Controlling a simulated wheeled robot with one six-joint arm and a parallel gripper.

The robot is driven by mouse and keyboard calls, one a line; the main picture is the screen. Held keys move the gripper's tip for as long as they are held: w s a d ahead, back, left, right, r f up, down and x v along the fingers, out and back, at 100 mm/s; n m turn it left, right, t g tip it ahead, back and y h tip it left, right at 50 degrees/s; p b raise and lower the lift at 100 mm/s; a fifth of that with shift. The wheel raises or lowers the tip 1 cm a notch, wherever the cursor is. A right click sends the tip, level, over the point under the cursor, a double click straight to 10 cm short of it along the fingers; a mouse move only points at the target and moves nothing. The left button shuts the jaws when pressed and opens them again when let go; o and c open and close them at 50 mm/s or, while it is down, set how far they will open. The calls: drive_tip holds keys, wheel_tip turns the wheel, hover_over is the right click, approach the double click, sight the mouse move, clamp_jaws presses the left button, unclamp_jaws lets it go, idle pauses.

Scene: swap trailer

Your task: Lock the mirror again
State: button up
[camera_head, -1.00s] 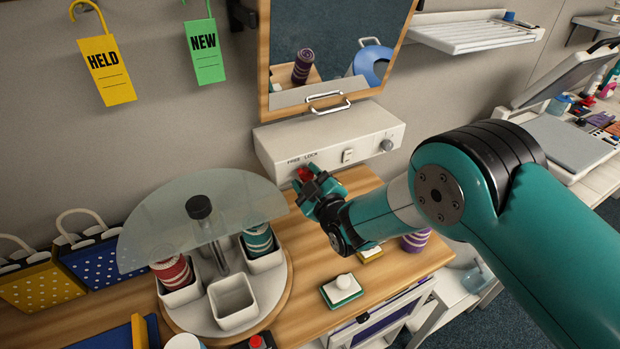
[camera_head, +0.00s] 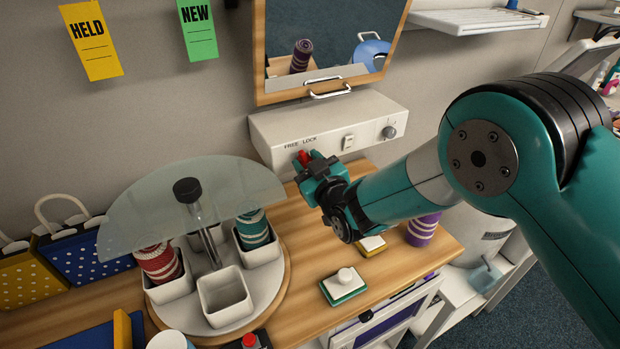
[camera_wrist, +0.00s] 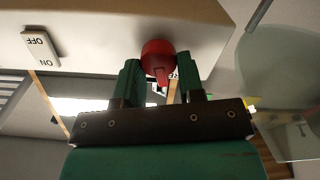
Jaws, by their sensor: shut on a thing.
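The mirror (camera_head: 330,38) hangs in a wooden frame with a metal handle (camera_head: 329,90) at its lower edge. Below it is a white box (camera_head: 275,122) with FREE and LOCK printed on its front. A red knob (camera_head: 304,157) sits under these words, mostly hidden by my gripper (camera_head: 310,163) in the head view. In the wrist view, the red knob (camera_wrist: 158,58) shows between the two green fingers of my gripper (camera_wrist: 159,75), which is shut on it. Which word the knob points to cannot be told.
A turntable (camera_head: 258,305) with white cups, cord spools and a glass half-disc (camera_head: 150,215) stands left of my gripper. A white switch (camera_head: 348,142) and grey dial (camera_head: 389,132) are on the box.

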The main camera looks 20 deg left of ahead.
drive_tip(key=shift+w+d+m+b, duration=0.1)
drive_tip(key=shift+w+m+b, duration=0.05)
drive_tip(key=shift+m+b, duration=2.85)
drive_tip(key=shift+w+m+b, duration=0.1)
drive_tip(key=shift+m+b, duration=2.5)
drive_tip(key=shift+b, duration=0.8)
drive_tip(key=shift+r, duration=0.1)
drive_tip(key=o, duration=0.9)
drive_tip(key=shift+c, duration=0.2)
drive_tip(key=shift+d, duration=0.1)
